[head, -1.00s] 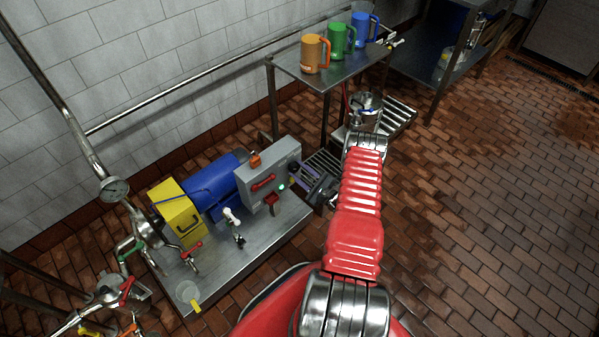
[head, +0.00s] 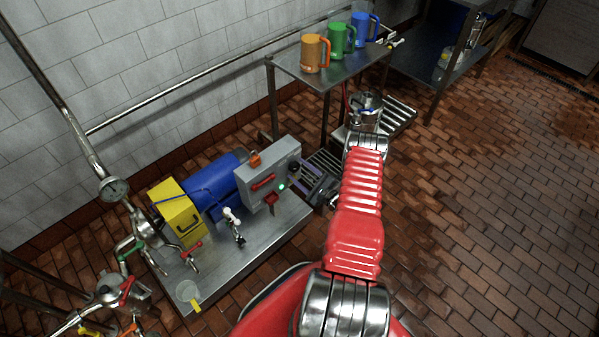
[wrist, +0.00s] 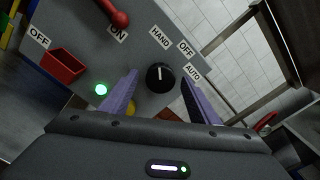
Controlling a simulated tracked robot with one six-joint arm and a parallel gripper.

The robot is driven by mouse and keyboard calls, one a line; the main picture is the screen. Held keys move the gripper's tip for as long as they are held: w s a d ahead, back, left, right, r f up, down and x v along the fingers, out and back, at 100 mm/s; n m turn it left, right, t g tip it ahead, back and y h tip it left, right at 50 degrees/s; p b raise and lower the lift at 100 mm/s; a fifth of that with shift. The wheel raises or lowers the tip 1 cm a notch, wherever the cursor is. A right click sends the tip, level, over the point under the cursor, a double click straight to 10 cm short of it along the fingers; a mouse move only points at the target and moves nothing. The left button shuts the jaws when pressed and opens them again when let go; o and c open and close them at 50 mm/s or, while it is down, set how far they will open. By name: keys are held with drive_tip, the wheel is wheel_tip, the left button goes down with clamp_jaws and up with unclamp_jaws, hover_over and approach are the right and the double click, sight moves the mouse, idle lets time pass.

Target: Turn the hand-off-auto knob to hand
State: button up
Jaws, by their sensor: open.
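The hand-off-auto knob (wrist: 160,77) is a round black knob with a white pointer mark on a grey control box (wrist: 135,55). In the wrist view its pointer faces up, toward the HAND label (wrist: 160,37). The OFF label (wrist: 187,48) is up and right of it, and the AUTO label (wrist: 193,74) is to its right. My gripper (wrist: 159,80) is open, one purple finger on each side of the knob, with visible gaps. In the head view my gripper (head: 318,184) is at the right side of the control box (head: 270,172), and the knob is small there.
A red lever (wrist: 117,14), a red switch (wrist: 64,66) and a lit green lamp (wrist: 101,90) are on the same panel, left of the knob. A blue motor (head: 218,185) stands beside the box. A table (head: 325,76) with mugs stands behind. The tiled floor at right is clear.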

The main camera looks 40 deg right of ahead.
drive_tip(key=s, duration=1.3)
drive_tip(key=shift+s+d, duration=0.2)
drive_tip(key=shift+s, duration=0.1)
drive_tip(key=shift+f, duration=0.1)
drive_tip(key=s+a+f+g+y, duration=0.2)
drive_tip(key=a+y, duration=0.3)
drive_tip(key=a, duration=0.4)
drive_tip(key=s+a+r+n+g+y, duration=0.1)
drive_tip(key=a+r+n+g+y, duration=0.5)
drive_tip(key=r, duration=0.3)
drive_tip(key=s+a+r+n+g+h, duration=0.1)
drive_tip(key=a+r+n+h, duration=0.3)
drive_tip(key=r, duration=1.1)
drive_tip(key=s+a+r+n+g+h, duration=0.2)
drive_tip(key=a+r+n, duration=0.8)
drive_tip(key=r, duration=0.6)
drive_tip(key=s+a+r+n+g+h, duration=0.1)
drive_tip(key=s+a+r+n+h, duration=0.2)
drive_tip(key=r, duration=1.2)
drive_tip(key=a+n+h, duration=0.2)
drive_tip(key=a+n, duration=0.3)
drive_tip(key=shift+s+a+r+h, duration=0.15)
drive_tip(key=shift+s+a+h, duration=0.15)
drive_tip(key=shift+a, duration=0.05)
